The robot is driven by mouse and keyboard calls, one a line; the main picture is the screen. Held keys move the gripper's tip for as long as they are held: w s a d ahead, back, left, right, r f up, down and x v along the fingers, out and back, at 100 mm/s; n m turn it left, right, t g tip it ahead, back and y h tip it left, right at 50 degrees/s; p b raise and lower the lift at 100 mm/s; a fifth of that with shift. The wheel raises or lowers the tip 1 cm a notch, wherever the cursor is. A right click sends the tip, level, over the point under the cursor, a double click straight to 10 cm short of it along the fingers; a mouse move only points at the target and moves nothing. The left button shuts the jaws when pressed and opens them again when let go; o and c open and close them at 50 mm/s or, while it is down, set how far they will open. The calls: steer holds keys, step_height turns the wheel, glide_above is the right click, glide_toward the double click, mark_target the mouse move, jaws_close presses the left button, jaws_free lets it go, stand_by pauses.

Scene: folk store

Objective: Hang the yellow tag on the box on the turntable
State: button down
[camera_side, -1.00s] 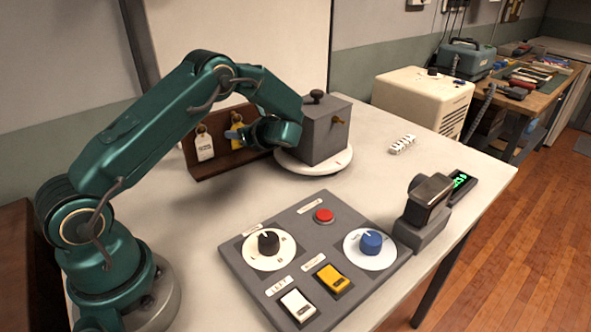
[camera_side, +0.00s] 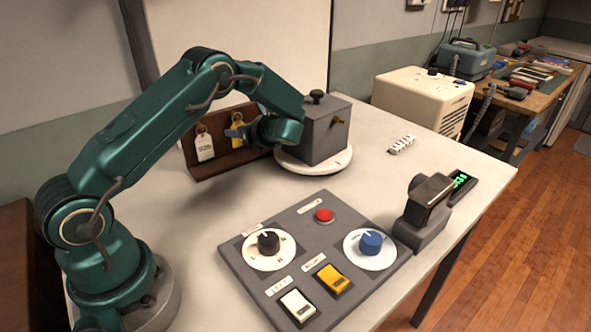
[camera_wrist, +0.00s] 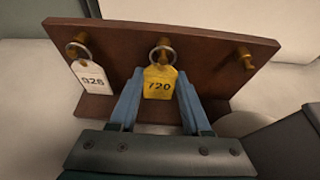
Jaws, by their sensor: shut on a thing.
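The yellow tag (camera_wrist: 159,82), marked 720, hangs by its ring from the middle peg of the brown rack. It also shows in the side view (camera_side: 237,131), partly covered by my gripper. My gripper (camera_wrist: 159,92) is shut on the yellow tag, one blue finger at each side; in the side view it is at the rack (camera_side: 235,134). The grey box (camera_side: 325,133) stands on the white round turntable (camera_side: 318,168), right of my gripper. A brass peg (camera_side: 338,121) sticks out of the box's side, and a dark knob is on top.
A white tag (camera_wrist: 91,77) marked 926 hangs on the rack's (camera_wrist: 205,50) left peg; the right peg (camera_wrist: 246,58) is empty. A control panel (camera_side: 310,255) with dials, switches and a red button lies in front. A grey device (camera_side: 425,212) stands to its right.

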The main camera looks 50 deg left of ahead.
steer(key=shift+d, duration=0.65)
steer(key=shift+d, duration=0.25)
steer(key=shift+d, duration=0.1)
steer(key=shift+v, duration=1.7)
steer(key=shift+d+f, duration=0.1)
steer(key=shift+f, duration=0.05)
steer(key=shift+s+d+f, duration=0.1)
steer(key=shift+d+f, duration=0.05)
steer(key=shift+d, duration=0.9)
steer(key=shift+a+f, duration=0.2)
steer(key=shift+a, duration=1.45)
steer(key=shift+a+f, duration=0.15)
steer(key=shift+a, duration=1.45)
steer(key=shift+a+f, duration=0.2)
steer(key=shift+a, duration=0.3)
